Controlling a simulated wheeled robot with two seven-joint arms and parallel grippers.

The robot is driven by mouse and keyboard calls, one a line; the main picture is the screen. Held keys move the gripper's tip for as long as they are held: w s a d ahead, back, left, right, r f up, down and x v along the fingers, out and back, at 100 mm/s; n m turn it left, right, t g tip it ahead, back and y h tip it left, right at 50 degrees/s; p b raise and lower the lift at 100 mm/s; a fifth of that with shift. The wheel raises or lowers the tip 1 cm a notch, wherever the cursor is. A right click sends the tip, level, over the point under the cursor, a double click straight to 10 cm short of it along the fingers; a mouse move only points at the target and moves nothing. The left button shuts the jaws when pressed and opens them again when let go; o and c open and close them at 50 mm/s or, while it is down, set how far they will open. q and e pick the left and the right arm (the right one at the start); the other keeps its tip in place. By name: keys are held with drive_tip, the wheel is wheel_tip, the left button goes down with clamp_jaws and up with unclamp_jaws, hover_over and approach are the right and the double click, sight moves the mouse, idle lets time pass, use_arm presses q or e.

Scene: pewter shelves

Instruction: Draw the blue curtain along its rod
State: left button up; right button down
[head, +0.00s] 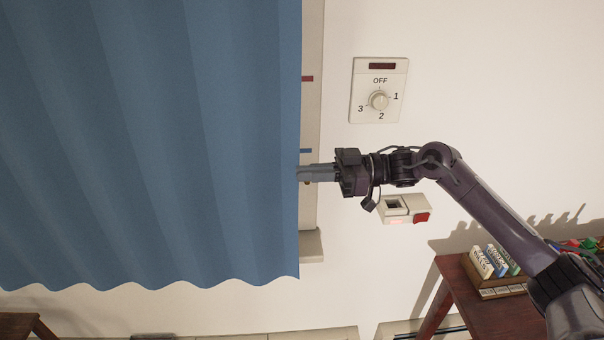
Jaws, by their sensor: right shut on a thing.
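The blue curtain (150,140) hangs in folds over the left half of the head view. Its wavy lower hem and straight right edge show. The rod is out of view above. My right gripper (303,174) comes in from the right, with its fingers pointing left at the curtain's right edge. It is shut on that edge, low on the curtain; the fingertips are partly hidden there. My left gripper is not in view.
A strip of window frame (310,215) shows right of the curtain. A dial panel (378,90) and a small box with a red part (405,208) are on the wall. A dark red table (480,310) with a wooden holder (496,286) stands at lower right.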

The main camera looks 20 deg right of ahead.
drive_tip(key=shift+d+r, duration=0.1)
drive_tip(key=c, duration=1.6)
unclamp_jaws()
drive_tip(key=shift+d, duration=0.2)
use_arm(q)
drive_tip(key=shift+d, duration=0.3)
use_arm(e)
drive_tip(key=shift+o, duration=0.2)
drive_tip(key=shift+s, duration=0.1)
